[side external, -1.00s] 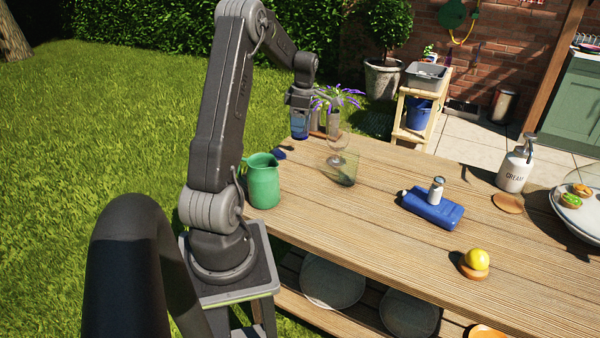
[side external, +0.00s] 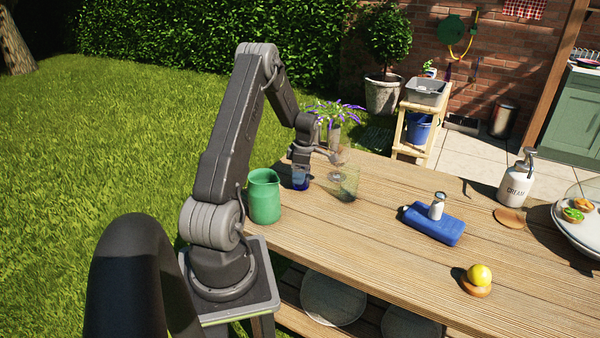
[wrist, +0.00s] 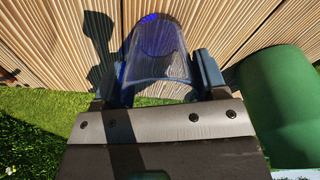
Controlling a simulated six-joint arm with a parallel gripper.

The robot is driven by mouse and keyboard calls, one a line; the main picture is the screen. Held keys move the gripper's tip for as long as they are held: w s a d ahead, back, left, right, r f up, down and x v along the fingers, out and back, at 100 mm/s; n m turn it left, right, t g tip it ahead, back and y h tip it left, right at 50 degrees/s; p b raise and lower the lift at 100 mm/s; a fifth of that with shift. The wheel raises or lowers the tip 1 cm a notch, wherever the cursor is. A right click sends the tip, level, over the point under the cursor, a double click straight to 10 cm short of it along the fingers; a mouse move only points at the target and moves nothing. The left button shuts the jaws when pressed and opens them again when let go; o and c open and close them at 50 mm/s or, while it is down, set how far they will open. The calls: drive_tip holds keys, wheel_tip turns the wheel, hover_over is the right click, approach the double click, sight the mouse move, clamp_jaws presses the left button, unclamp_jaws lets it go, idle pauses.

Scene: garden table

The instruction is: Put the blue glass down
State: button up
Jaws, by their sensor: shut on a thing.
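The blue glass (side external: 300,178) is upright between the fingers of my gripper (side external: 300,163), at the table's far left end. In the wrist view the blue glass (wrist: 157,52) sits between both fingers of my gripper (wrist: 158,80), which is shut on it. The glass is at or just above the wooden table (side external: 390,210); I cannot tell whether its base touches. A dark shadow of my gripper falls on the planks beside it in the wrist view.
A green jug (side external: 264,196) stands close by, and at the right in the wrist view (wrist: 275,100). A clear greenish tumbler (side external: 349,184) and a stemmed glass (side external: 338,157) stand to the right. The table's left edge is near.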

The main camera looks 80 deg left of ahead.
drive_tip(key=o, duration=1)
drive_tip(key=shift+f, duration=0.1)
wheel_tip(320, 180, up, 11)
drive_tip(key=w, duration=0.1)
drive_tip(key=w+d+r+m+t+y, duration=0.1)
drive_tip(key=w+d+r+m, duration=0.3)
drive_tip(key=d, duration=0.4)
drive_tip(key=w+d+r+m+t, duration=0.1)
drive_tip(key=w+d+r+m, duration=0.1)
drive_tip(key=d+r+m, duration=0.4)
drive_tip(key=s+d+r+m+t, duration=0.1)
drive_tip(key=s+d+r+m, duration=0.15)
drive_tip(key=d+m, duration=0.55)
drive_tip(key=s+d+r+m+t, duration=0.2)
drive_tip(key=d+r+m, duration=0.15)
drive_tip(key=d, duration=0.85)
drive_tip(key=s+d+m, duration=0.2)
drive_tip(key=d+m, duration=0.1)
drive_tip(key=s+d+m+t+h, duration=0.1)
drive_tip(key=s+d+m, duration=0.5)
drive_tip(key=d+m, duration=0.1)
drive_tip(key=shift+f+t+h, duration=0.3)
drive_tip(key=shift+f+t, duration=0.05)
drive_tip(key=shift+t, duration=0.05)
